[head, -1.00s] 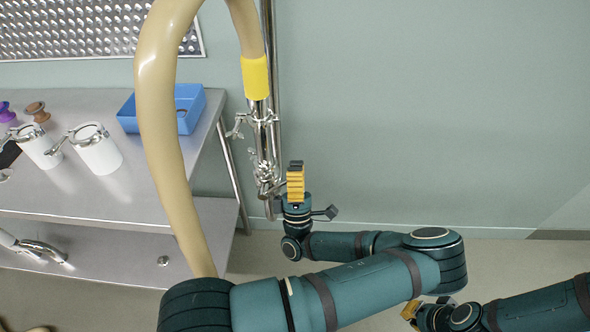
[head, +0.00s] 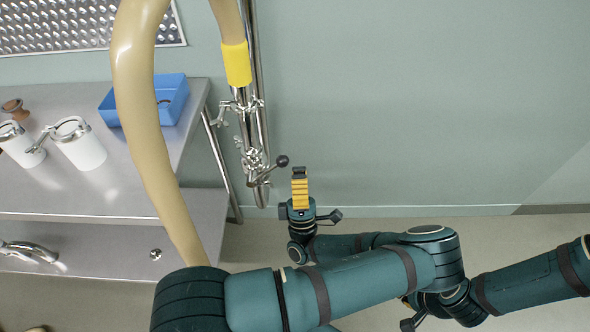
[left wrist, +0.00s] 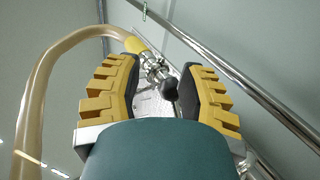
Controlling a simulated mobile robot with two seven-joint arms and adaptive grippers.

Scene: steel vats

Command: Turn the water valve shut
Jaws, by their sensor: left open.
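The water valve (head: 254,158) is a steel fitting on the wall pipe below the yellow hose sleeve. Its lever (head: 267,171) points up and right and ends in a black knob (head: 282,160). My left gripper (head: 299,174) is just right of and slightly below the knob, open and empty, with a visible gap to it. In the left wrist view, the knob (left wrist: 170,88) appears between the two open fingers (left wrist: 163,70), nearer the right one. My right gripper (head: 407,318) is low in the head view, mostly hidden behind my left arm.
A thick beige hose (head: 138,110) hangs left of the valve, in front of a steel table (head: 115,178). A blue bin (head: 170,96) and white canisters (head: 84,149) stand on it. The wall (head: 430,100) to the right is bare.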

